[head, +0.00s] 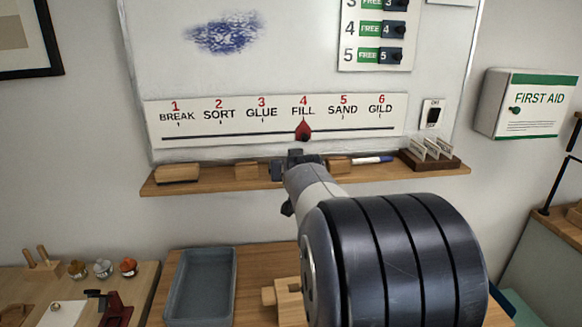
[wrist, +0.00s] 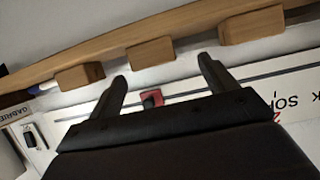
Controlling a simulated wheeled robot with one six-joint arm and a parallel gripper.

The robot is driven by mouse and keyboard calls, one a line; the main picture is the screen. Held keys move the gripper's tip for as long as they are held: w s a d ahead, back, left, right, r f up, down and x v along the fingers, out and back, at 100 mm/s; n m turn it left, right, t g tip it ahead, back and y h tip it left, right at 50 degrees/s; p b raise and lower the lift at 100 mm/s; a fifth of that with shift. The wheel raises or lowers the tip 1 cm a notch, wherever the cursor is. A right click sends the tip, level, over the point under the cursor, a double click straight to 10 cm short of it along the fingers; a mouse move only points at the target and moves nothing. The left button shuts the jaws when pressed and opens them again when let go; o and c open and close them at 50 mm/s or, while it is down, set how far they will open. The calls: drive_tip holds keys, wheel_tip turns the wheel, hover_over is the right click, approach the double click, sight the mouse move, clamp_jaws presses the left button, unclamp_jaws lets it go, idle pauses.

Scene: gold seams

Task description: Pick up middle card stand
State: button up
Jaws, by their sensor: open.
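Three small wooden blocks, which I take to be the card stands, sit in a row on the ledge under the whiteboard. In the wrist view the middle card stand (wrist: 151,52) lies just beyond and between my open fingertips (wrist: 162,70), apart from them. The other two are one block (wrist: 80,77) to its left and one (wrist: 252,25) to its right. In the head view the outer stands show on the left (head: 246,170) and right (head: 338,165). My gripper (head: 293,162) is in front of the ledge, largely hiding the middle stand. It is open and empty.
The wooden ledge (head: 210,182) also bears a wooden eraser-like block (head: 177,173), a blue-white marker (head: 372,160) and a card rack (head: 430,155). A red pointer (head: 303,131) marks FILL on the board. A grey tray (head: 201,290) stands on the bench below.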

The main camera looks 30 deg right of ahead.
drive_tip(key=x, duration=0.2)
drive_tip(key=p+x, duration=0.1)
drive_tip(key=x, duration=0.1)
drive_tip(key=shift+s+d, duration=0.1)
drive_tip(key=shift+d, duration=0.35)
drive_tip(key=shift+w+d+f, duration=0.2)
drive_tip(key=shift+w+f, duration=0.1)
drive_tip(key=shift+w, duration=0.15)
drive_tip(key=c, duration=1.1)
